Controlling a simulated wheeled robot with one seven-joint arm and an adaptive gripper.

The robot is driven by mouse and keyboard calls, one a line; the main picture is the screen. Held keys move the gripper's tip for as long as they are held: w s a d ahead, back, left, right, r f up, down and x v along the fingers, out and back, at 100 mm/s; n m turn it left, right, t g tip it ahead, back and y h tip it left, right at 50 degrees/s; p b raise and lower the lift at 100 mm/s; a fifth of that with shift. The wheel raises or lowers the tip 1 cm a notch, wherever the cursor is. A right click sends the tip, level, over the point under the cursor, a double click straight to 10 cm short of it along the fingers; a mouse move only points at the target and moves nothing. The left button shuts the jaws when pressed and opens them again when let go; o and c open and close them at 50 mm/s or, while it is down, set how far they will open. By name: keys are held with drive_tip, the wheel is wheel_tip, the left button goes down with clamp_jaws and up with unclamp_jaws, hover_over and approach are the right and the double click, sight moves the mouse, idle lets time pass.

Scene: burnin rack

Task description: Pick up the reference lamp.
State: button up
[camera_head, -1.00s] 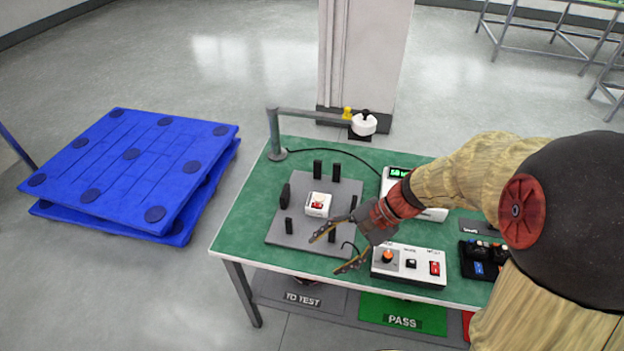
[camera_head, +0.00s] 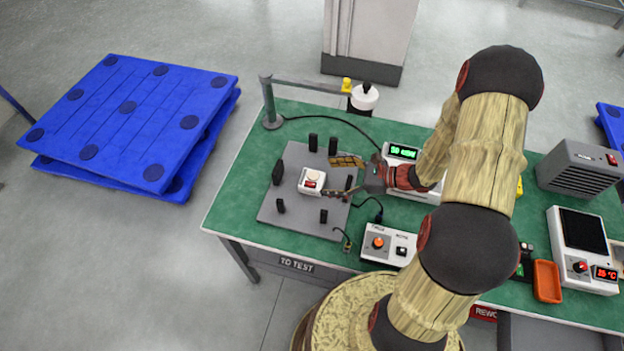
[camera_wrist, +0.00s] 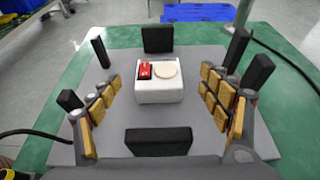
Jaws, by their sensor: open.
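The lamp seems to be a small white box (camera_head: 312,182) with a red switch and a pale round disc on top. It sits on the grey plate (camera_head: 272,215), among black upright blocks. In the wrist view the white box (camera_wrist: 160,92) is centred between my finger pads, with gaps on both sides. My gripper (camera_head: 333,176) is open and reaches in from the right, its fingers pointing at the box. In the wrist view my gripper (camera_wrist: 160,84) shows its yellow-padded fingers spread left and right. I cannot tell how far above the plate the fingertips are.
Black blocks (camera_wrist: 157,141) stand around the box on the plate. A post with a horizontal arm (camera_head: 268,102) rises at the table's back left. A white control box (camera_head: 388,246) and a meter with green digits (camera_head: 403,152) stand right of the plate. Blue pallets (camera_head: 130,120) lie on the floor left.

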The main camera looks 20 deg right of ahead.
sight(310, 178)
drive_tip(key=b+x, duration=0.1)
drive_tip(key=x, duration=0.2)
drive_tip(key=b+x, duration=0.1)
drive_tip(key=x, duration=0.2)
drive_tip(key=shift+s+f, duration=0.15)
drive_tip(key=shift+f, duration=0.1)
drive_tip(key=shift+c, duration=1.1)
drive_tip(key=c, duration=1.1)
